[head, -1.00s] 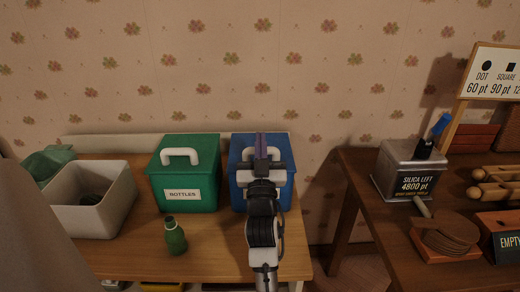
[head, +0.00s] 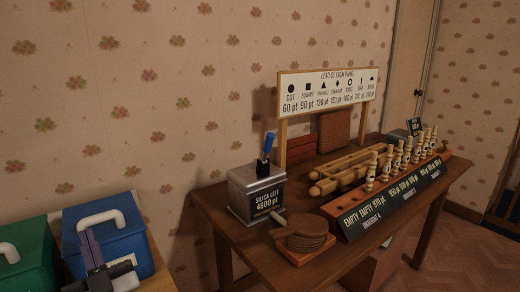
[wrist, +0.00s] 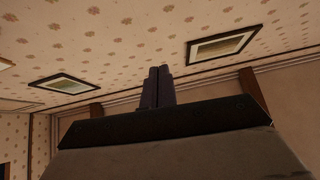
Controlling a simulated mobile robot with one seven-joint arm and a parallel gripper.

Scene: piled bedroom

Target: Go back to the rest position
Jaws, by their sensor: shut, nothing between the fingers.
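My gripper (head: 92,250) is at the lower left of the head view, in front of the blue box (head: 108,232) with a white handle. Its fingers are together, pointing up, with nothing between them. In the wrist view the closed fingers (wrist: 157,88) point up toward the patterned wall and two framed pictures. Most of my arm is below the lower edge of the head view.
A green box (head: 22,252) stands left of the blue one on a light wooden table (head: 160,283). Floor (head: 445,250) shows at lower right.

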